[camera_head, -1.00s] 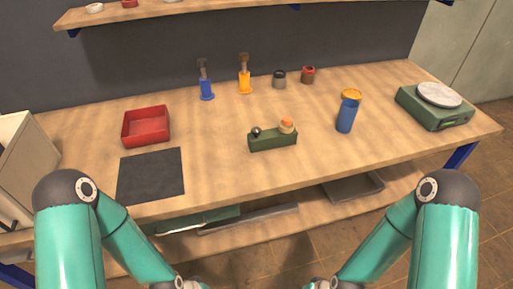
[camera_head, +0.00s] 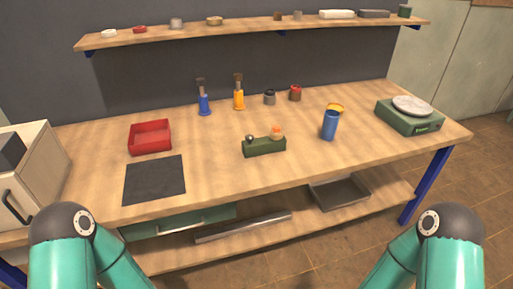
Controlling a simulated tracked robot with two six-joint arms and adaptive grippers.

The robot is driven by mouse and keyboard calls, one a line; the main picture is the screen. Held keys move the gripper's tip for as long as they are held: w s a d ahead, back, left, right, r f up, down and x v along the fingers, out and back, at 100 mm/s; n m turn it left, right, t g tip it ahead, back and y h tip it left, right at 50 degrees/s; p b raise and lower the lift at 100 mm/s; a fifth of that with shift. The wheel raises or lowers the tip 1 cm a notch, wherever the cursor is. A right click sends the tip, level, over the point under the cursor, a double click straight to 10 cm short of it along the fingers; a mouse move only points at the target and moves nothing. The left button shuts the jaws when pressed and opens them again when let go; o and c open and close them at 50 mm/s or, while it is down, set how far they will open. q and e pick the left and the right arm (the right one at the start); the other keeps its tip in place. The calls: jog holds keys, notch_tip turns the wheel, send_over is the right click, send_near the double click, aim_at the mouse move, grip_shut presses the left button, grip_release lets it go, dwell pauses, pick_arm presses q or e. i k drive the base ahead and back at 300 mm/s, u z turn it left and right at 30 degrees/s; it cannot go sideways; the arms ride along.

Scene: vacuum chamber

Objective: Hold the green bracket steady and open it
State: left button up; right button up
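The green bracket (camera_head: 264,148) stands on the middle of the wooden workbench (camera_head: 220,175), near its front half. It is a low dark green block. A small dark ball with a light glint (camera_head: 250,139) sits at its left end, and an orange-topped piece (camera_head: 277,131) sits at its right end. Neither gripper shows in the head view. Only my teal arm links show, at the lower left and lower right corners, well apart from the bracket.
A red tray (camera_head: 150,137) and black mat (camera_head: 154,179) lie left. Blue (camera_head: 204,103) and orange (camera_head: 238,98) tools and small jars stand behind. A blue container (camera_head: 329,124) and a green scale (camera_head: 408,117) are right. A shelf (camera_head: 250,30) runs above; a metal tray (camera_head: 340,192) is below.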

aim_at(261, 145)
jog(key=z, duration=0.1)
jog(key=i, duration=0.95)
jog(key=u, duration=0.05)
